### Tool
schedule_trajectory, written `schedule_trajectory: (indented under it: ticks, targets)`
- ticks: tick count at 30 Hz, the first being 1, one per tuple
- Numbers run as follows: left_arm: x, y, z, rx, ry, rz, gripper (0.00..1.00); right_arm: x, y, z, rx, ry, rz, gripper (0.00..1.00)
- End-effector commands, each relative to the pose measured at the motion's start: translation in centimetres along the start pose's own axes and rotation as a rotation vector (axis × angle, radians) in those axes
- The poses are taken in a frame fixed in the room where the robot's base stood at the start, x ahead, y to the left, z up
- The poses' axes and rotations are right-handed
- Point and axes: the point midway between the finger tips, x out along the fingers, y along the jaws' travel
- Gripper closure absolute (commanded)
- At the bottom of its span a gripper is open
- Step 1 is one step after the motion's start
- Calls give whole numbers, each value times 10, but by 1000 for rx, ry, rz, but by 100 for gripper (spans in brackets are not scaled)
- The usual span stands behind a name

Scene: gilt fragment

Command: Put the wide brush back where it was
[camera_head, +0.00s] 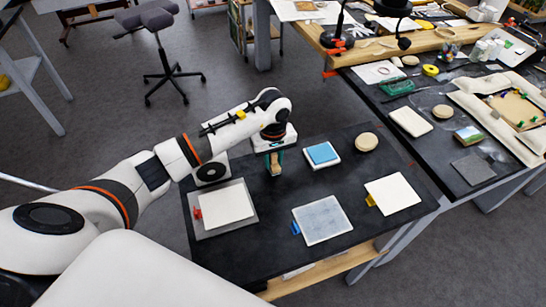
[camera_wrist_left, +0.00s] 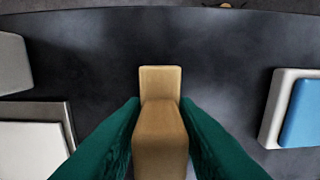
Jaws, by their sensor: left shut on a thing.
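The wide brush, a tan wooden block-like piece (camera_wrist_left: 160,132), sits between the green fingers of my left gripper (camera_head: 274,158) in the left wrist view. My left gripper is shut on it, over the back part of the black table (camera_head: 258,247). In the head view only a small brown part of the brush (camera_head: 274,167) shows below the fingers; its bristles cannot be made out. I cannot tell whether its lower end touches the table. My right gripper is not in view.
A blue pad (camera_head: 322,153) in a white tray and a round tan disc (camera_head: 366,141) lie right of the gripper. White panel (camera_head: 221,206), grey panel (camera_head: 322,219) and cream panel (camera_head: 393,193) lie around the front. Bare black table lies between them.

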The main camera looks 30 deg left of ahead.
Motion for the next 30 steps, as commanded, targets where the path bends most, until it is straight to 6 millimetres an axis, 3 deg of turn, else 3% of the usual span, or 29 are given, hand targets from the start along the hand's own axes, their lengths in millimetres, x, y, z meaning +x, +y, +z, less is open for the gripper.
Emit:
schedule_trajectory:
  ticks: [11,12,16,25,30]
  targets:
    - [8,0,1,0,-2,-1,92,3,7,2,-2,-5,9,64]
    - [8,0,0,0,-2,-1,72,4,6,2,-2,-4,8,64]
    - [7,0,0,0,-1,-1,52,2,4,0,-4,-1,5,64]
    - [5,0,0,0,-1,-1,52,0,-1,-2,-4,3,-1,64]
    - [-10,-1,2,2,-5,-5,52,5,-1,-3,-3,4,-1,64]
